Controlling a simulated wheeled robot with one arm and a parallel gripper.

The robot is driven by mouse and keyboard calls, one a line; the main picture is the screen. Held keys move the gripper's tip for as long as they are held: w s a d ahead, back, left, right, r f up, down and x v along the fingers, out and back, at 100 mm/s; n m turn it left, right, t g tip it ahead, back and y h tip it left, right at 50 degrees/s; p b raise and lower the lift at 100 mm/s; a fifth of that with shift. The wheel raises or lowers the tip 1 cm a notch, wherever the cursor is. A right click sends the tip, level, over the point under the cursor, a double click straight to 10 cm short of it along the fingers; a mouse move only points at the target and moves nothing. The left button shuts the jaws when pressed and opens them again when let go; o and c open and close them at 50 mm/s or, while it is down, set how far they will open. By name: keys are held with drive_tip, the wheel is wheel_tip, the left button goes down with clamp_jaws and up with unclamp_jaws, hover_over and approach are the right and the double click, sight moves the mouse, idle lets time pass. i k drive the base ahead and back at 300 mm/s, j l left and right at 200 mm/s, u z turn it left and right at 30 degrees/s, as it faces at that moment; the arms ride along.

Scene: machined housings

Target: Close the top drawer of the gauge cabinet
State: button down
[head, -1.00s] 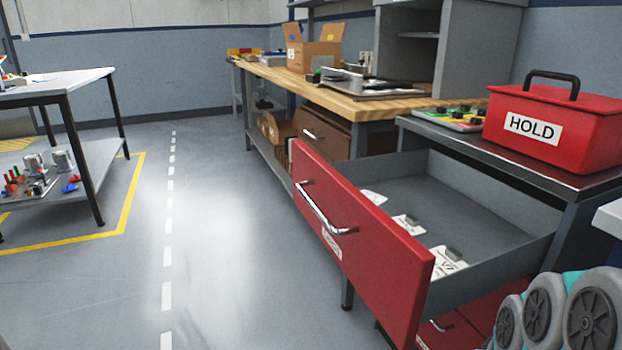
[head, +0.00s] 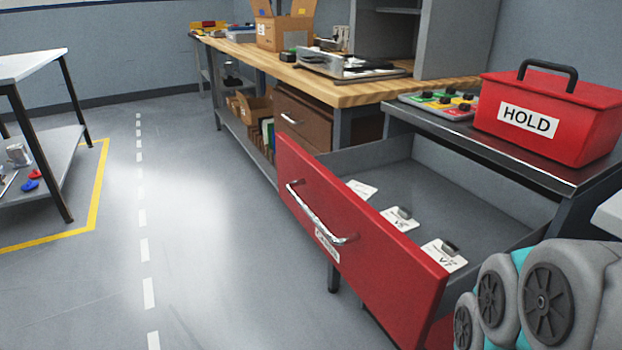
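The gauge cabinet (head: 500,158) stands at the right with a dark metal top. Its top drawer is pulled far out, with a red front (head: 350,245) facing left and a chrome bar handle (head: 318,215) across it. The grey drawer tray (head: 440,190) is open to view and holds several white cards, some with small dark parts on them. My folded arm shows at the lower right, grey and teal. My gripper is not in view.
A red HOLD box (head: 545,115) and a coloured button panel (head: 440,103) sit on the cabinet top. A wooden workbench (head: 345,87) stands beyond it. A grey table (head: 35,65) is at the left. The floor (head: 215,250) between is clear.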

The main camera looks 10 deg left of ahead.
sight(452, 197)
drive_tip(key=k+j+z, duration=0.5)
drive_tip(key=j, duration=0.2)
drive_tip(key=k+j, duration=0.1)
drive_tip(key=j, duration=0.3)
drive_tip(key=l, duration=0.3)
